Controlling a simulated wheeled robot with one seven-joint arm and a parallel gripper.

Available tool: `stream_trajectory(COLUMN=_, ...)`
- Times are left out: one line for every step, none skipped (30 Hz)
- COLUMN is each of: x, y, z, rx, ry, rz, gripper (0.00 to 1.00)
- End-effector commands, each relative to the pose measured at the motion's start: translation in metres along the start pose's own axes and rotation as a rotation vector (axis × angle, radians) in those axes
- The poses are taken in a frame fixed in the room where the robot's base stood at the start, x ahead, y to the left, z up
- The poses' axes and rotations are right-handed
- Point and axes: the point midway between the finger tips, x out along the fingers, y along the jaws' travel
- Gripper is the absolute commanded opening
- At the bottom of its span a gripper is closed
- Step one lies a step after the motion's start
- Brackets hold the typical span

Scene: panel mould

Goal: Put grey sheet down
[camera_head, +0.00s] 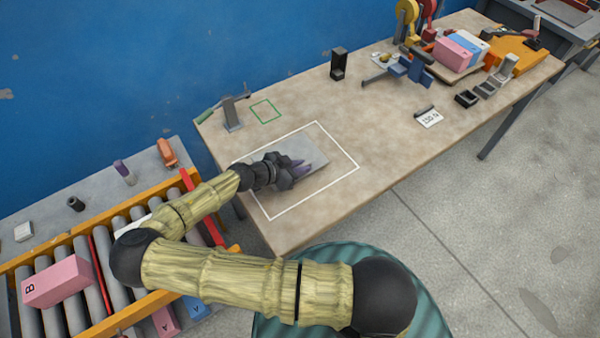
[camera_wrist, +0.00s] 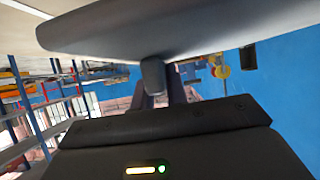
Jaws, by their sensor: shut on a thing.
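The grey sheet (camera_head: 314,140) shows in the head view over the table (camera_head: 375,200), within the white outlined rectangle (camera_head: 340,142). My gripper (camera_head: 301,169) covers part of it and is shut on it. I cannot tell from the head view whether the sheet touches the table or hangs a little above it. In the wrist view the grey sheet (camera_wrist: 170,30) spans the upper part as a broad, dark slab, with a finger of my gripper (camera_wrist: 158,78) against it.
A small green outlined square (camera_head: 265,111) and a grey clamp-like stand (camera_head: 232,115) lie behind the rectangle. A black holder (camera_head: 338,64) stands farther back. A card marked 150 g (camera_head: 429,118) lies right. A roller conveyor (camera_head: 85,270) with boxes stands left.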

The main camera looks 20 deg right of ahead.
Motion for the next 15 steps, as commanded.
stream_trajectory(x=0.002, y=0.0, z=0.003, rx=-0.002, ry=0.001, rz=0.001, gripper=0.0)
stream_trajectory(x=0.004, y=0.001, z=0.005, rx=-0.002, ry=0.001, rz=0.001, gripper=0.0)
stream_trajectory(x=0.006, y=0.001, z=0.01, rx=-0.003, ry=0.002, rz=0.002, gripper=0.0)
stream_trajectory(x=0.008, y=0.0, z=0.013, rx=-0.003, ry=0.002, rz=0.001, gripper=0.0)
stream_trajectory(x=0.01, y=0.0, z=0.018, rx=-0.003, ry=0.002, rz=0.0, gripper=0.0)
stream_trajectory(x=0.013, y=0.001, z=0.022, rx=-0.004, ry=0.002, rz=0.001, gripper=0.0)
stream_trajectory(x=0.015, y=0.0, z=0.025, rx=-0.004, ry=0.002, rz=0.0, gripper=0.0)
stream_trajectory(x=0.016, y=0.0, z=0.028, rx=-0.003, ry=0.001, rz=0.0, gripper=0.0)
stream_trajectory(x=0.017, y=0.0, z=0.03, rx=-0.001, ry=0.001, rz=0.0, gripper=0.0)
stream_trajectory(x=0.017, y=0.0, z=0.031, rx=0.0, ry=0.001, rz=0.0, gripper=0.0)
stream_trajectory(x=0.018, y=0.001, z=0.031, rx=0.0, ry=0.001, rz=0.001, gripper=0.0)
stream_trajectory(x=0.018, y=0.0, z=0.031, rx=0.001, ry=0.0, rz=0.0, gripper=0.0)
stream_trajectory(x=0.018, y=0.001, z=0.031, rx=0.001, ry=0.0, rz=0.001, gripper=0.0)
stream_trajectory(x=0.018, y=0.001, z=0.031, rx=0.001, ry=0.0, rz=0.001, gripper=0.0)
stream_trajectory(x=0.018, y=0.0, z=0.031, rx=0.001, ry=0.0, rz=0.001, gripper=0.0)
